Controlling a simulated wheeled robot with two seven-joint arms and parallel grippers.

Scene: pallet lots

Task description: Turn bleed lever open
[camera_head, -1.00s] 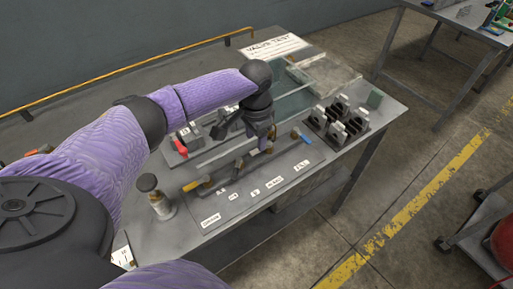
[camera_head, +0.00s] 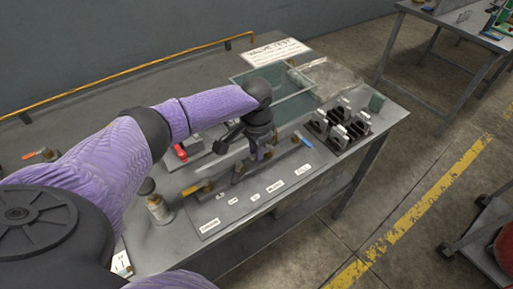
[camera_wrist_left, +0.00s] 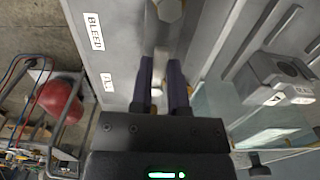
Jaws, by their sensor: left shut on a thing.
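The valve test board (camera_head: 225,210) lies on the bench with a row of small valves and white labels. The bleed label (camera_head: 275,187) is near its right end, and it also shows in the wrist view (camera_wrist_left: 93,31). My left gripper (camera_head: 262,153) points down at the valve behind this label. In the wrist view its two dark fingers (camera_wrist_left: 161,95) are close together, shut on the bleed lever. The lever is mostly hidden by the fingers; a grey pipe fitting shows just beyond them. My right gripper is in neither view.
A blue lever (camera_head: 303,140) stands just right of my gripper, and a yellow-handled valve (camera_head: 193,189) at the board's left. A bottle (camera_head: 158,208) stands left of the board. A black rack (camera_head: 338,127) is to the right, a glass-sided tray (camera_head: 290,105) behind.

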